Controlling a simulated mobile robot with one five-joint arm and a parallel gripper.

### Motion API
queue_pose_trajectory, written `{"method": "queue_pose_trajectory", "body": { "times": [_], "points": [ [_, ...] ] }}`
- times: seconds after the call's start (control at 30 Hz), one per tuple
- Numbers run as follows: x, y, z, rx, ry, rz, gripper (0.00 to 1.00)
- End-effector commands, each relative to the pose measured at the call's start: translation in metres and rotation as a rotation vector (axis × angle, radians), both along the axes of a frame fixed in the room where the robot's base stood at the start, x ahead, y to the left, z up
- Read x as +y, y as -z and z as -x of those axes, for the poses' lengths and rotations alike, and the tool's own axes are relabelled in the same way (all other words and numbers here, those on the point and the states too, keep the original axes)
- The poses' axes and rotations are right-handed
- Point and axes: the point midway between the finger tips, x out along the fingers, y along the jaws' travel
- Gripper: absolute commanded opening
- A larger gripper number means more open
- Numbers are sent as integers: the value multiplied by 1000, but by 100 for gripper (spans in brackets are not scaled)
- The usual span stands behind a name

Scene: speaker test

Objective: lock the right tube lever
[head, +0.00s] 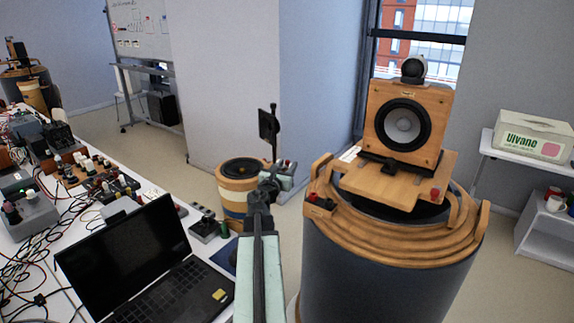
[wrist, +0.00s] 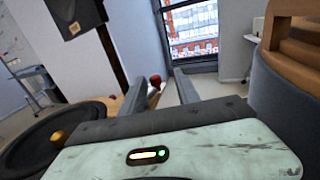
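A large grey-blue tube (head: 385,275) with a stepped wooden collar stands right of centre. A red knob (head: 435,194) shows at its front right, and a dark piece with red ends (head: 320,202) sits at its left rim. I cannot tell which part is the lever, or its lock state. My gripper (head: 282,172) is left of the tube, apart from it, near a smaller wood-rimmed tube (head: 238,195). In the wrist view my gripper (wrist: 158,80) has its fingers apart; a red knob (wrist: 155,79) appears between them, further off. Contact does not show.
A wooden speaker (head: 403,122) stands on a board over the large tube. A cluttered bench with a laptop (head: 145,265) is at left. A dark panel on a pole (head: 268,126) rises behind my gripper. A white box (head: 532,136) sits on the right shelf.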

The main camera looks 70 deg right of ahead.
Motion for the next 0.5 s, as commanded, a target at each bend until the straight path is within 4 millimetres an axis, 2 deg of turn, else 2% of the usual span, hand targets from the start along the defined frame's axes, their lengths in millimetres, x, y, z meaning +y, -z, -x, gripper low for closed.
{"method": "queue_pose_trajectory", "body": {
  "times": [0.1, 0.33, 0.37, 0.4, 0.5],
  "points": [
    [-11, 0, -5, 0, -6, 0, 38],
    [-9, 0, -9, 0, -13, 0, 38],
    [-9, 0, -9, 0, -14, 0, 36],
    [-9, 0, -10, 0, -14, 0, 24],
    [-9, 0, -10, 0, -14, 0, 0]
  ]
}}
